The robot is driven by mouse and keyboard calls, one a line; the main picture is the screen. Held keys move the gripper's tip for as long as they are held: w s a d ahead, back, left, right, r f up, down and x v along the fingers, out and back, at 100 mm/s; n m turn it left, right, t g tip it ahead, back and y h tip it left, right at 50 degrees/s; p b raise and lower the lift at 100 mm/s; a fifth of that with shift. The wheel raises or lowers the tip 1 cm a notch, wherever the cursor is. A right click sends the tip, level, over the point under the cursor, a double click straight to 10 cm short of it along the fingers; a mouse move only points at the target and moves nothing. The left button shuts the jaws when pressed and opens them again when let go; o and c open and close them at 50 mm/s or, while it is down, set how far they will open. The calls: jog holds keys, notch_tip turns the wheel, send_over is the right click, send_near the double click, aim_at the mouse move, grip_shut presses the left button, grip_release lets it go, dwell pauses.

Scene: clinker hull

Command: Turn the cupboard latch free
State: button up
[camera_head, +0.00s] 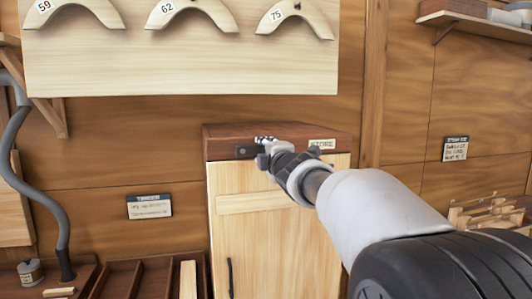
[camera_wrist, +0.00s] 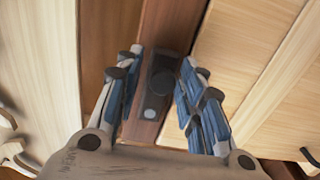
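The cupboard (camera_head: 252,232) has a pale door and a dark wooden top rail. The latch (camera_wrist: 162,84) is a dark plate with a rounded knob and a pale round spot, fixed on the dark rail in the wrist view. In the head view its dark end (camera_head: 245,151) shows left of my gripper, which hides the rest. My gripper (camera_head: 266,146) is at the rail. In the wrist view my gripper (camera_wrist: 158,72) is open, one finger on each side of the latch. I see gaps beside the latch; contact cannot be told.
A dark door handle (camera_head: 230,278) is low on the cupboard door. A label (camera_head: 322,144) is on the rail to the right. A pale board (camera_head: 180,70) with numbered curved pieces hangs above. Trays (camera_head: 140,280) stand at lower left; a wooden rack (camera_head: 490,215) is at right.

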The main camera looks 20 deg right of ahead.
dwell(0.3)
jog(key=s, duration=1.2)
jog(key=s+a+f+m+g, duration=0.2)
jog(key=s+f+m+g, duration=0.4)
jog(key=s+f, duration=0.9)
jog(key=s+a+f+m+g, duration=0.3)
jog(key=s+f+m+g, duration=0.4)
jog(key=s, duration=1.4)
notch_tip(320, 180, down, 8)
jog(key=m, duration=0.5)
jog(key=shift+a, duration=0.35)
jog(key=shift+w, duration=0.1)
